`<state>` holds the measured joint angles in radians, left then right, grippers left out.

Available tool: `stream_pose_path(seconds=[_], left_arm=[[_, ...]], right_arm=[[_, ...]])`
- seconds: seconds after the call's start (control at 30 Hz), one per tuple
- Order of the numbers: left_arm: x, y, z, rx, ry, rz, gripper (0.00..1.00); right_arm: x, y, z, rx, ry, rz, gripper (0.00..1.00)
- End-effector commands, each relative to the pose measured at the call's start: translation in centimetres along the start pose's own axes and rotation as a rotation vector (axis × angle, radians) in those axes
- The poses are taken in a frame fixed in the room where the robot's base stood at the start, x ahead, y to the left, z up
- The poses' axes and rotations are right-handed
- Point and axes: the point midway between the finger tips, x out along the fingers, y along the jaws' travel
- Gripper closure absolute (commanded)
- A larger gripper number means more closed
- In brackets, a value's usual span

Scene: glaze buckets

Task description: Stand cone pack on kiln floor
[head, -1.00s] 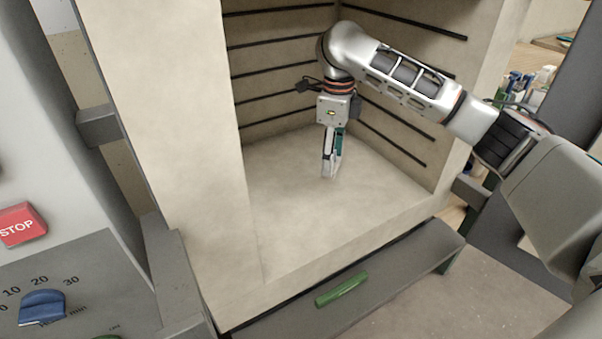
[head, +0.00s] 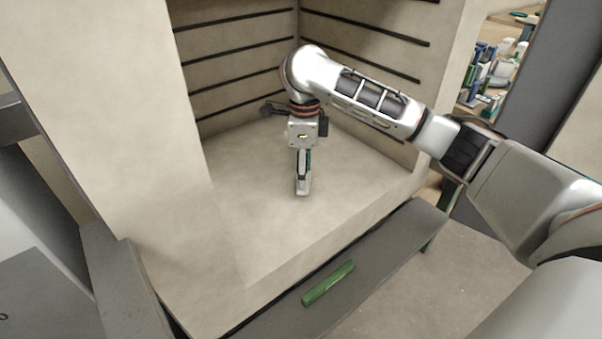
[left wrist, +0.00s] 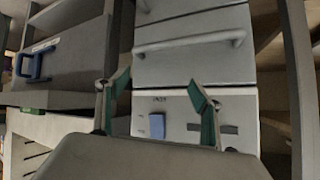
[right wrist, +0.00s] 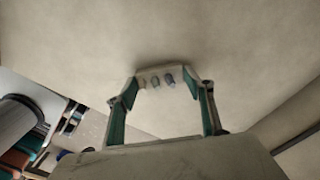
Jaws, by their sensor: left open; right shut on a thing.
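The cone pack (right wrist: 148,74) is a small pale bar with several short cones, tan to grey-blue. It sits between the fingertips of my right gripper (right wrist: 160,86), which is shut on it. In the head view my right gripper (head: 303,188) points down inside the kiln, low over the pale kiln floor (head: 250,205). There the pack is mostly hidden by the fingers. A soft shadow lies close around the pack; I cannot tell whether it touches the floor. My left gripper (left wrist: 160,90) is open and empty, outside the head view, facing drawers.
The kiln's ribbed back and side walls (head: 235,60) enclose the floor. A green bar (head: 328,283) lies on the grey ledge (head: 395,240) before the opening. The floor around my right gripper is clear. Cluttered shelving (head: 490,75) stands at right.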

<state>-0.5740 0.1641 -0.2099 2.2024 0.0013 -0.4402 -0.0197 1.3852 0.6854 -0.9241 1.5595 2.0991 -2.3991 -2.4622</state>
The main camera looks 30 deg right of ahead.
Motion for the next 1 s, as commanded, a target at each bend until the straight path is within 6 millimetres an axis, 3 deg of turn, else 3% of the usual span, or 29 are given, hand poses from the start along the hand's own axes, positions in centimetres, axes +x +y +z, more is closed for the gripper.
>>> stream_pose_path(seconds=[0.37, 0.4, 0.43, 0.83, 1.0], left_arm=[[0.2, -0.4, -1.0, -0.001, 0.019, -0.006, 0.34], [0.2, -0.4, -0.9, -0.001, 0.019, -0.007, 0.34], [0.3, -0.3, -0.9, -0.002, 0.018, -0.007, 0.34], [0.1, -0.2, -0.5, -0.006, 0.011, -0.006, 0.34], [-0.3, -0.8, -2.0, -0.001, 0.03, -0.015, 0.34]], right_arm=[[0.1, 0.0, 0.0, 0.002, -0.001, -0.002, 0.74], [0.1, 0.0, 0.0, 0.002, -0.001, -0.003, 0.38], [0.1, 0.0, 0.0, 0.002, -0.001, -0.003, 0.31], [-0.2, -0.1, 0.0, 0.001, -0.001, -0.004, 0.31], [-3.1, -0.1, 0.1, 0.002, -0.007, -0.012, 0.31]])
